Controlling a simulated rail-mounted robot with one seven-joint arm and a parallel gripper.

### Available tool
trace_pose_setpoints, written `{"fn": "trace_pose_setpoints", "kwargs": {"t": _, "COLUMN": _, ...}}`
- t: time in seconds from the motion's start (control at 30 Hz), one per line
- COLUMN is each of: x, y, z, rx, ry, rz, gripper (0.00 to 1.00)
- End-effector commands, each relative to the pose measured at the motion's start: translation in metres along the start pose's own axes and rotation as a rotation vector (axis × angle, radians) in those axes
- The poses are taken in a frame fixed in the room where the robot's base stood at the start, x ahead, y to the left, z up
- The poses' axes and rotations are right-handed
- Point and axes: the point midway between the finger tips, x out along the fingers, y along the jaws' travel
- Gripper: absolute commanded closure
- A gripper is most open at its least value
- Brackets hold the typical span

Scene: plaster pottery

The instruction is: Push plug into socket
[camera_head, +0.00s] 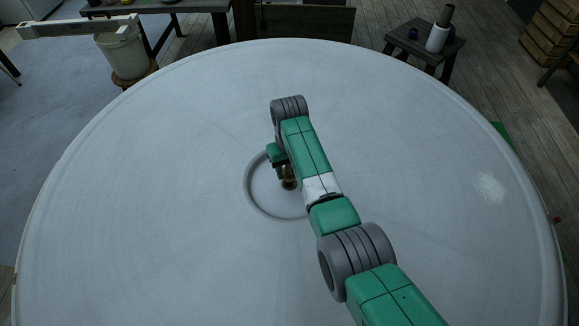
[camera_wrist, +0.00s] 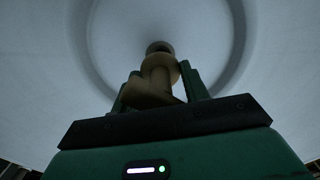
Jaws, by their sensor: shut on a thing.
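The plug (camera_wrist: 160,72) is a tan-brown stepped piece with a round collar, and my gripper (camera_wrist: 161,86) is shut on it, with a green finger on each side. In the head view the brassy plug (camera_head: 289,184) shows only partly beside my arm, over the round recess in the middle of the big white disc. A dark round spot lies at the plug's far end in the wrist view; I cannot tell whether it is the socket or the plug's tip. How far the plug is in, or whether it touches the socket, is hidden.
The large pale plaster disc (camera_head: 150,200) fills most of the head view, with a ring-shaped recess (camera_head: 258,196) at its centre.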

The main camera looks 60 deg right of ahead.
Motion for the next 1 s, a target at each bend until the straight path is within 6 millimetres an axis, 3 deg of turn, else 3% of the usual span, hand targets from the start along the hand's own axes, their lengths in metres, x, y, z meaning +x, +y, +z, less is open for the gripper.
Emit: {"fn": "trace_pose_setpoints", "kwargs": {"t": 1.0, "x": 0.017, "y": 0.000, "z": 0.000, "rx": 0.000, "ry": 0.000, "rz": 0.000, "gripper": 0.83}}
